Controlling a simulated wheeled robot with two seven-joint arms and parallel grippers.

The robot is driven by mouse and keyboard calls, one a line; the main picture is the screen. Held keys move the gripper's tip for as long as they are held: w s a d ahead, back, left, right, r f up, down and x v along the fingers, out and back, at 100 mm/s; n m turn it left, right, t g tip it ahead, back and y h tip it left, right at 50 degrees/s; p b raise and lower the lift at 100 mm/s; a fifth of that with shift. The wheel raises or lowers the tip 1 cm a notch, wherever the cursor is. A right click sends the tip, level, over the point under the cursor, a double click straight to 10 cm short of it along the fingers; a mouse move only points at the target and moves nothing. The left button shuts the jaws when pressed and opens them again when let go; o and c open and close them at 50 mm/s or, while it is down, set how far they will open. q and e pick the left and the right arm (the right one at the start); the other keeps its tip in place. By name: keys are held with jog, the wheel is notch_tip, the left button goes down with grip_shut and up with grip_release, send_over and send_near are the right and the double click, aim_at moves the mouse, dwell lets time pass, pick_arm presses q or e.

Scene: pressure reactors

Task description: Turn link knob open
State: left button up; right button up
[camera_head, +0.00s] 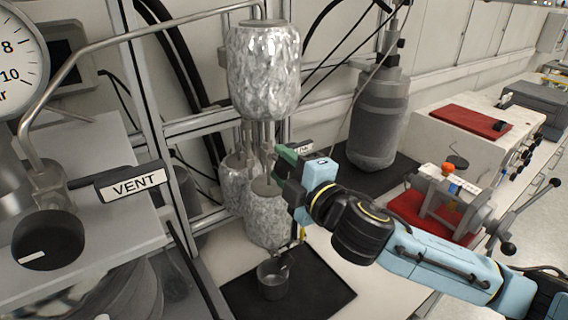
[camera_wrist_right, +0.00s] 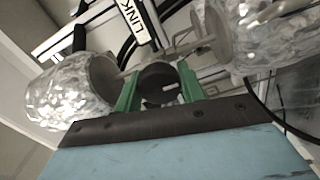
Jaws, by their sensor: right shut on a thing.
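My right gripper (camera_head: 281,163) reaches in from the right in the head view, among the foil-wrapped vessels. In the right wrist view its two green fingers (camera_wrist_right: 159,82) stand on either side of the dark round link knob (camera_wrist_right: 158,74) and are shut on it. A white label reading LINK (camera_wrist_right: 139,20) is just above the knob there. In the head view the knob is hidden behind the gripper, and only part of a small label (camera_head: 304,147) shows beside it. My left gripper is in neither view.
Foil-wrapped vessels stand above (camera_head: 264,70) and below (camera_head: 268,216) the gripper. A VENT label (camera_head: 134,184) and a black knob (camera_head: 47,240) are at left. A metal cup (camera_head: 272,279) stands on a black mat (camera_head: 325,290). A grey cylinder (camera_head: 375,125) stands behind.

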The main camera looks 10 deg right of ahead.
dwell(0.4)
jog(key=o, duration=1)
jog(key=shift+c, duration=0.2)
jog(key=shift+s, duration=0.1)
